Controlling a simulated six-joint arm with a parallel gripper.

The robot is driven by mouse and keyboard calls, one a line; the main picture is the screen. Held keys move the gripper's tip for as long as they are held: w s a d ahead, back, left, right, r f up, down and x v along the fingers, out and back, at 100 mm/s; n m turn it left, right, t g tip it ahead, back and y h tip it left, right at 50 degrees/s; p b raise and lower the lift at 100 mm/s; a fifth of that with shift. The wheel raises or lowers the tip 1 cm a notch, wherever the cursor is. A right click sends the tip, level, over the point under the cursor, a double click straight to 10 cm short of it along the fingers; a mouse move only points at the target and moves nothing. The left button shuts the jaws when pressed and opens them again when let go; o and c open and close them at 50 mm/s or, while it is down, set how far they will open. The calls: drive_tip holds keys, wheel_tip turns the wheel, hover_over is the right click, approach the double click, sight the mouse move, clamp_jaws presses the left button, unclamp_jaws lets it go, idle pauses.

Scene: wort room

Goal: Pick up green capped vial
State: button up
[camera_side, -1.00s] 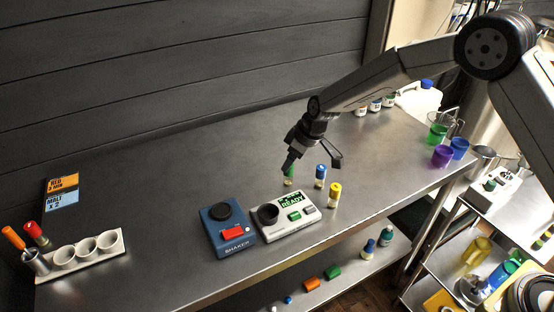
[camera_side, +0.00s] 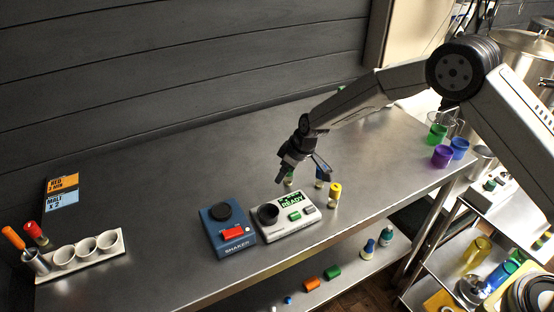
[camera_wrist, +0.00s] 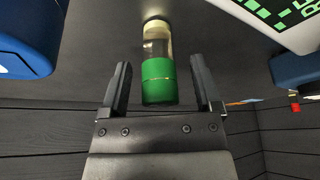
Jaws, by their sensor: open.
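The green capped vial (camera_wrist: 158,80) stands between the two fingers of my gripper (camera_wrist: 160,88) in the wrist view, with a gap on each side. Its green cap is nearest the gripper, and its clear body and pale base reach away. In the side view my gripper (camera_side: 303,168) is low over the bench, and the vial (camera_side: 289,181) shows only as a small part below it. My gripper is open and holds nothing. Whether the fingers touch the vial cannot be seen in the side view.
A blue capped vial (camera_side: 320,183) stands close beside my gripper, partly hidden by a finger. A yellow capped vial (camera_side: 334,195) stands to its right. The white device reading READY (camera_side: 290,231) and the blue shaker (camera_side: 229,240) lie in front.

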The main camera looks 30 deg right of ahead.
idle(0.4)
clamp_jaws()
drive_tip(key=shift+r, duration=0.15)
drive_tip(key=shift+r, duration=0.45)
drive_tip(key=s+d+r, duration=0.2)
drive_tip(key=s+r, duration=0.9)
drive_tip(key=s, duration=0.2)
drive_tip(key=shift+s+d+r, duration=0.4)
idle(0.3)
